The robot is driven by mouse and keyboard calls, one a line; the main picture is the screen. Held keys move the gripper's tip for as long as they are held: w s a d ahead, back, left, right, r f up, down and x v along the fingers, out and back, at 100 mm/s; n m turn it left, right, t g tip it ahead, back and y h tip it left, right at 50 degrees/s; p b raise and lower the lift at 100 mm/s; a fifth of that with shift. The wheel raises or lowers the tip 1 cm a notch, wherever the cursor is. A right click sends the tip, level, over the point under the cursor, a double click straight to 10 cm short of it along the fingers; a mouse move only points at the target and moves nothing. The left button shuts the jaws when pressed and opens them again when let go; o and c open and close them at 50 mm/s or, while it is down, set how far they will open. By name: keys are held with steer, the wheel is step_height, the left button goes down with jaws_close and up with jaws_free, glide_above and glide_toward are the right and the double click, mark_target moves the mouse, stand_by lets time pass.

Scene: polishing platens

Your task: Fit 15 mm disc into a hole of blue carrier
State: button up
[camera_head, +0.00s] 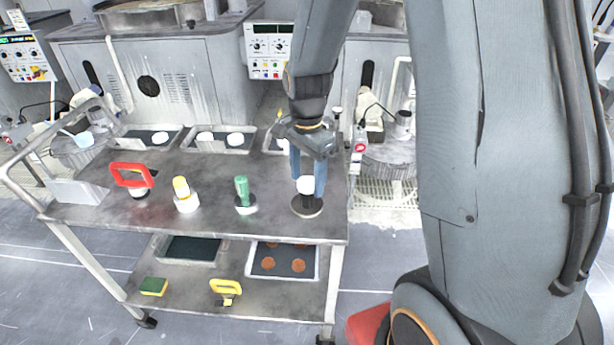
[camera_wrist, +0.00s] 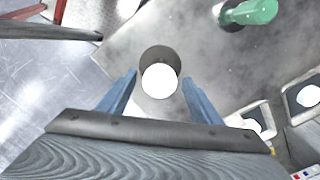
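My gripper (camera_head: 307,186) is open, with its blue fingers on either side of a white-topped black tool (camera_head: 305,184) standing upright on the cart's top shelf. In the wrist view the white top (camera_wrist: 158,82) lies between the open fingertips (camera_wrist: 160,78), with a gap to each finger. Pale round discs sit in shallow trays along the back of the shelf, such as one disc (camera_head: 160,137) and another (camera_head: 235,138); I cannot tell their sizes. A tray on the lower shelf holds brown discs (camera_head: 298,265). I cannot make out a blue carrier with holes.
A green-handled tool (camera_head: 242,190), a yellow-topped white tool (camera_head: 182,188) and a red-handled tool (camera_head: 134,178) stand left of my gripper on the cart (camera_head: 100,213). A sponge (camera_head: 154,286) and a yellow-handled tool (camera_head: 226,290) lie below. Polishing machines (camera_head: 140,75) stand behind.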

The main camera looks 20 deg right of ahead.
mark_target(307, 183)
steer(key=shift+r, duration=0.1)
step_height(307, 183, up, 12)
steer(key=b, duration=0.2)
steer(key=s+f+n+t, duration=0.1)
steer(key=s+f+n, duration=0.8)
steer(key=s+n, duration=0.4)
steer(key=shift+f+n, duration=0.3)
